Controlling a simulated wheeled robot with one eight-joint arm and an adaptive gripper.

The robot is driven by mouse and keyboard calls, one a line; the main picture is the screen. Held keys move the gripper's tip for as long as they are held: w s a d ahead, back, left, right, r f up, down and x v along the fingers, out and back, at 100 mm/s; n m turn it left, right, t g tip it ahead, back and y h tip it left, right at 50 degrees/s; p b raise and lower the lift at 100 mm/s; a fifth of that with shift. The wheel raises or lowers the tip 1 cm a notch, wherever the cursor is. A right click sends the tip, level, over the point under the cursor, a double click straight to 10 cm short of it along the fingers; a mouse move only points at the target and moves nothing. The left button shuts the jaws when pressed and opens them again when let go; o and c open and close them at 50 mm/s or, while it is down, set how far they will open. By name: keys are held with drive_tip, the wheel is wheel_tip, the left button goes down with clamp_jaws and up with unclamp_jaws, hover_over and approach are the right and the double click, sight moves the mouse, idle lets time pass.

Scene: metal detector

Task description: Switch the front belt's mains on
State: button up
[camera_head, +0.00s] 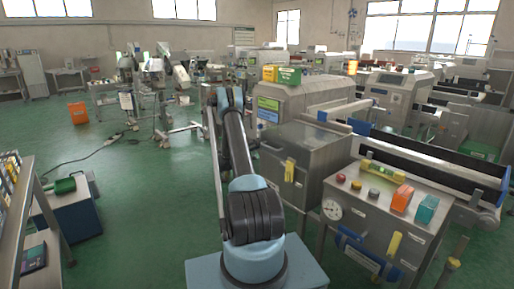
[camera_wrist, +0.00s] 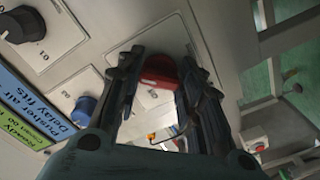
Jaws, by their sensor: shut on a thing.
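In the wrist view, a red rotary knob (camera_wrist: 158,72) sits on a pale plate on a grey metal panel. My gripper (camera_wrist: 160,66) has its two black fingers on either side of the knob and is shut on it. The knob's marks are partly hidden by the fingers. In the head view my arm reaches forward, and I cannot make out the gripper or the red knob there. A conveyor belt (camera_head: 436,165) runs along the right side of the head view; which belt the knob serves cannot be told.
In the wrist view, a black knob (camera_wrist: 22,25) and a blue knob (camera_wrist: 84,108) are left of the fingers, near a blue and green label (camera_wrist: 35,105). In the head view, a steel cabinet (camera_head: 385,205) with buttons and orange and teal blocks stands right.

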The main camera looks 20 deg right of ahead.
drive_tip(key=shift+f+m, duration=0.1)
drive_tip(key=shift+m, duration=0.3)
drive_tip(key=o, duration=1.1)
drive_tip(key=shift+w, duration=0.1)
drive_tip(key=shift+c, duration=0.2)
drive_tip(key=shift+a, duration=0.1)
drive_tip(key=v, duration=1.1)
drive_tip(key=shift+a, duration=0.4)
